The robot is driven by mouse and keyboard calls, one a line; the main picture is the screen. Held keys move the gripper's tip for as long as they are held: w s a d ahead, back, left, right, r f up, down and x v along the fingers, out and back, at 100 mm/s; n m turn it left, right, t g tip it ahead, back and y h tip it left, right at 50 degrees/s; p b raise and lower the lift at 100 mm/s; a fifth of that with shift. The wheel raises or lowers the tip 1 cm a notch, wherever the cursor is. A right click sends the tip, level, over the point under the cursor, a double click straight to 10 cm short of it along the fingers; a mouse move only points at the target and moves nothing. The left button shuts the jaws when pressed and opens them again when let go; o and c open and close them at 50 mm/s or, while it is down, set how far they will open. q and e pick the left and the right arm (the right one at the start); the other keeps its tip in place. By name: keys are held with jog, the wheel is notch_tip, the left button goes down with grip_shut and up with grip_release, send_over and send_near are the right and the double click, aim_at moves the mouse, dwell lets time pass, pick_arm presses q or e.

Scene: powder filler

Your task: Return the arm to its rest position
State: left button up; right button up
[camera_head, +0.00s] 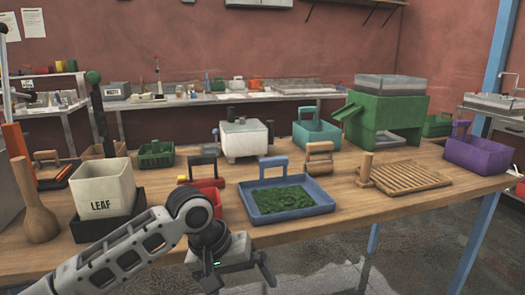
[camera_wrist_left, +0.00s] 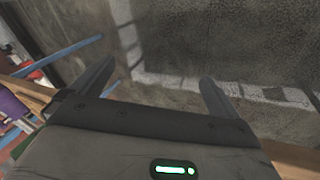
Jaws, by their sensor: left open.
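My left arm (camera_head: 125,252) comes in from the lower left of the head view, in front of the wooden table (camera_head: 350,200). My left gripper (camera_head: 240,279) hangs at the table's front edge, below the blue tray. It is open with nothing between its fingers. In the left wrist view the two fingers of the gripper (camera_wrist_left: 157,73) are spread apart over the grey floor (camera_wrist_left: 170,50). My right arm and gripper are not in view.
Close to my left arm stand a white LEAF bin (camera_head: 104,188), a red container (camera_head: 207,194) and a blue tray (camera_head: 322,205) of green leaves. A wooden slatted rack (camera_head: 411,180) and a purple bin (camera_head: 478,154) lie to the right. Floor (camera_head: 320,270) before the table is clear.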

pick_arm(q)
jog(key=s+d+f+t+h, duration=0.4)
jog(key=s+f, duration=0.3)
jog(key=f, duration=0.5)
jog(key=s+a+f+t+y, duration=0.2)
jog(key=s+a, duration=0.4)
jog(key=s+a+f+m+t+y, duration=0.1)
jog(key=s+a+f+t+y, duration=0.2)
jog(key=s+a, duration=0.3)
jog(key=shift+a+f+m, duration=0.3)
jog(key=shift+a, duration=0.5)
